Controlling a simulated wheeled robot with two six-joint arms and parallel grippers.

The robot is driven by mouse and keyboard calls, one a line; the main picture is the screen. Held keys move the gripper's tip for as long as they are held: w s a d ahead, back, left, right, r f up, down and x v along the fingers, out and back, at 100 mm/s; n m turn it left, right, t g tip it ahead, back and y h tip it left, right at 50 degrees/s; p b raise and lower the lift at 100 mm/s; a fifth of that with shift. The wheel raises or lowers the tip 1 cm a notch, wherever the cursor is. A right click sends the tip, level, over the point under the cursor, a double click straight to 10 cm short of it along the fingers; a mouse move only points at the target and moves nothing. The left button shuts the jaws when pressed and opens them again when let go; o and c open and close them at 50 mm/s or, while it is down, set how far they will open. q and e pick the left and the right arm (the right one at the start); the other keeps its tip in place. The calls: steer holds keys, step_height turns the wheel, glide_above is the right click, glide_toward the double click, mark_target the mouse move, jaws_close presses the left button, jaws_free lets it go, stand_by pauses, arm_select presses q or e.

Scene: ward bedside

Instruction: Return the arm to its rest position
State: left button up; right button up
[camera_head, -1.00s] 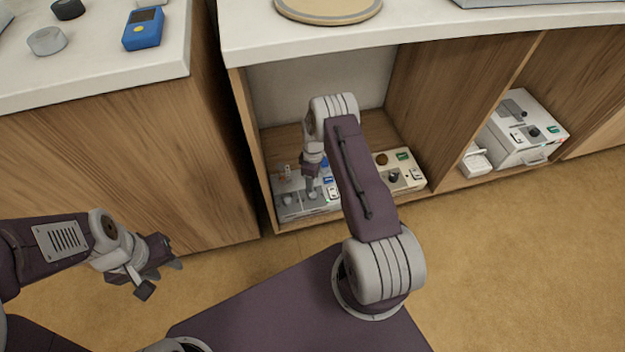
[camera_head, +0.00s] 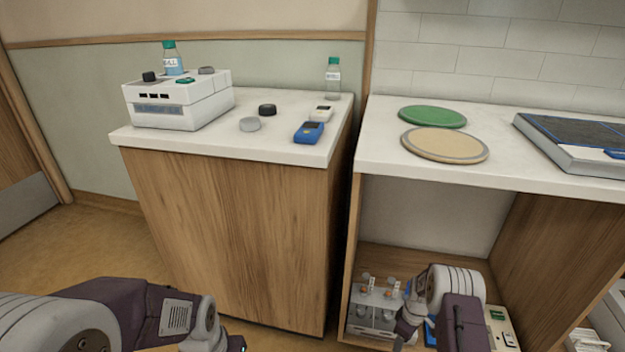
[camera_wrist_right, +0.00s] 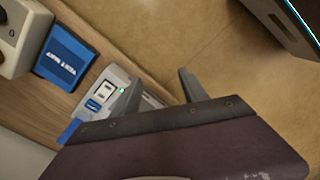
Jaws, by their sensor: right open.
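My right arm (camera_head: 455,300) comes up from the bottom edge in the head view and reaches into the open lower compartment of the right cabinet. Its fingertips are hidden there behind the wrist. In the right wrist view, my right gripper (camera_wrist_right: 160,90) has its two fingers apart, with nothing between them. One finger overlaps a white panel (camera_wrist_right: 103,92) with a small green light. My left arm (camera_head: 130,310) lies along the bottom left of the head view. Its gripper is almost wholly cut off by the bottom edge, so its jaws cannot be judged.
The compartment (camera_head: 352,290) holds a white unit with small vials (camera_head: 372,312) and a cream device (camera_head: 500,325); its side walls are close to my right arm. A blue box (camera_wrist_right: 68,55) shows in the wrist view. The left cabinet (camera_head: 230,230) stands beyond my left arm.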

steer(key=w+a+r+t, duration=0.2)
steer(key=w+r, duration=0.4)
steer(key=r, duration=0.4)
steer(key=s+a+r+n+t, duration=0.15)
steer(key=a+r, duration=0.35)
steer(key=r, duration=0.8)
steer(key=s+a+r+m, duration=0.2)
steer(key=s+r, duration=0.1)
steer(key=s, duration=0.3)
steer(key=s+a+r+m, duration=0.1)
steer(key=s+a+r, duration=0.1)
steer(key=s, duration=0.4)
steer(key=s+f+m+g, duration=0.25)
steer(key=s+m, duration=0.45)
steer(key=s, duration=0.5)
arm_select(q)
step_height(320, 180, up, 37)
steer(key=p, duration=3.7)
steer(key=shift+w+r, duration=0.15)
arm_select(e)
step_height(320, 180, up, 36)
steer(key=shift+w+r+t, duration=0.2)
steer(key=shift+r+t, duration=0.05)
steer(key=shift+t, duration=0.05)
steer(key=shift+m, duration=0.25)
